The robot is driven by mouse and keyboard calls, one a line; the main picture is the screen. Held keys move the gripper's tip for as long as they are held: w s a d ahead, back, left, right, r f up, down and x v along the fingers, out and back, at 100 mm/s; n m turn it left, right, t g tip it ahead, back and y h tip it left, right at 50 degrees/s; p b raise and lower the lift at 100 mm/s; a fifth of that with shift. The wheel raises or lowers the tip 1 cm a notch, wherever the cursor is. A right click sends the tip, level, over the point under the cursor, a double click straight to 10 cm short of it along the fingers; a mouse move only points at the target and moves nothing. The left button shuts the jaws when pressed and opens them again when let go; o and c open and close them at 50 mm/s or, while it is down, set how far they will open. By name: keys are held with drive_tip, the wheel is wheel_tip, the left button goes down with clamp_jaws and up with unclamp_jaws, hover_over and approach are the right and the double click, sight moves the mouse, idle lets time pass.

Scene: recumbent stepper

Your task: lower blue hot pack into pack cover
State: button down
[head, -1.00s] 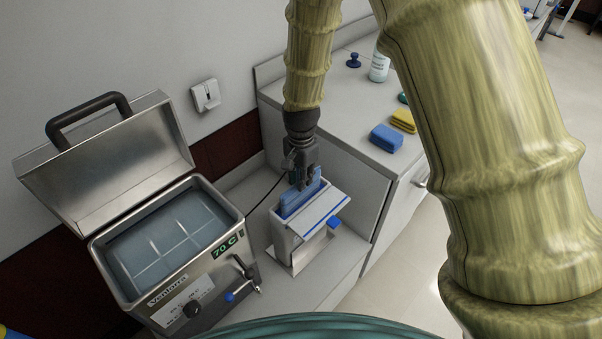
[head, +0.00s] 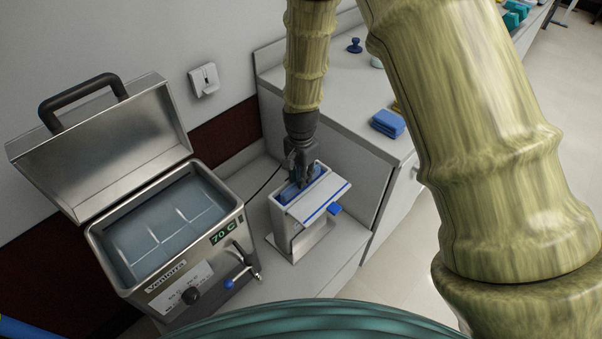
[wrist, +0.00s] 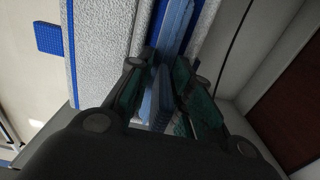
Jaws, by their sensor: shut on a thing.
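The blue hot pack (wrist: 177,28) is between my gripper's fingers. In the head view only a little of the hot pack (head: 290,190) shows, low inside the mouth of the pack cover. The pack cover (head: 290,225) is pale grey-white with blue edging and stands upright in a stand, its flap folded over to the right. In the wrist view the cover (wrist: 105,50) has a speckled light surface beside the pack. My gripper (head: 302,180) points down at the cover's opening and is shut on the pack. The pack's lower part is hidden inside the cover.
A steel heating tank (head: 170,235) with its lid open and water inside, marked 70 C, stands to the left. A counter (head: 330,85) runs behind and right, with a blue folded cloth or sponge (head: 388,123) and a dark blue knobbed object (head: 354,46). A blue tab (head: 334,209) sticks out beside the cover.

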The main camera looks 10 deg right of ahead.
drive_tip(key=c, duration=1.2)
unclamp_jaws()
wheel_tip(320, 180, up, 12)
drive_tip(key=shift+r, duration=0.1)
idle(0.4)
wheel_tip(320, 180, up, 12)
idle(0.5)
